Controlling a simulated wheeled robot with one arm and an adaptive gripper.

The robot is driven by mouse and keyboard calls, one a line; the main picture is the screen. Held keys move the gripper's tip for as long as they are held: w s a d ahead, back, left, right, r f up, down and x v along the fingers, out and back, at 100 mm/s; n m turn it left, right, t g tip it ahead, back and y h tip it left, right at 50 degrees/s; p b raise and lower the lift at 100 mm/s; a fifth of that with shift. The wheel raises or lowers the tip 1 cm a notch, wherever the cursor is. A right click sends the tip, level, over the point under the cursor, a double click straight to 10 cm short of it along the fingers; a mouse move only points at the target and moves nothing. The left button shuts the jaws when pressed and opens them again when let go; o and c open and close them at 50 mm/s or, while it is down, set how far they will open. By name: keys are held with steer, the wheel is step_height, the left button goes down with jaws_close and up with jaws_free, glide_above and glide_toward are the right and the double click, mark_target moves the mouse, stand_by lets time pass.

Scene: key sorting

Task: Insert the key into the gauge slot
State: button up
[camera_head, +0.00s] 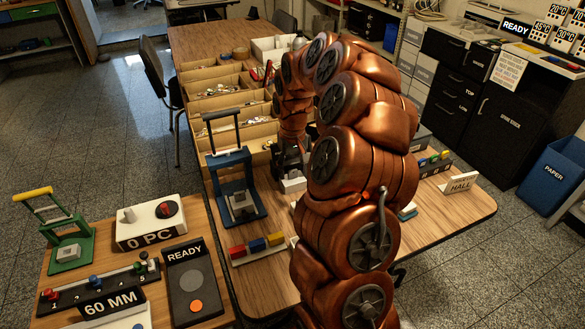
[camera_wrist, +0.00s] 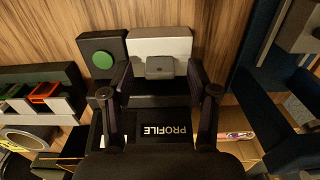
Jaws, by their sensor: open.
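My gripper (camera_wrist: 160,78) is open, with its two dark fingers apart on either side of a small grey block (camera_wrist: 160,67). I see no key between the fingers. The grey block sits on the front of a white-and-black gauge device (camera_wrist: 160,47). A black plate lettered PROFILE (camera_wrist: 166,127) lies in front of it. I cannot make out a slot opening. In the head view my gripper (camera_head: 290,162) points down over the table, close to a white block (camera_head: 293,185), and my arm hides much of that area. I cannot pick out the task's key with certainty.
A black block with a green button (camera_wrist: 103,59) stands left of the gauge. A blue press (camera_head: 235,185) stands close by on the left. Wooden trays (camera_head: 215,103) with small items lie behind. A rack with coloured blocks (camera_head: 258,249) lies nearer the front.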

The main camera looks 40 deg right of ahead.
step_height(320, 180, up, 12)
stand_by(0.6)
steer(key=s+a+r+n+p, duration=0.2)
steer(key=s+a+r, duration=0.3)
steer(key=a, duration=0.4)
steer(key=s+a+r+n+p, duration=0.1)
steer(key=s+a+r+p, duration=0.15)
steer(key=s+a, duration=0.55)
steer(key=s+a+g+p, duration=0.1)
steer(key=s+a+p, duration=0.1)
steer(key=s, duration=0.7)
steer(key=s+a+f+p, duration=0.1)
steer(key=s+a+p, duration=0.1)
steer(key=s+a, duration=0.3)
steer(key=s, duration=0.4)
steer(key=shift+s+a+f+g+p, duration=0.2)
steer(key=shift+s+g+p, duration=0.1)
steer(key=shift+s+g, duration=0.1)
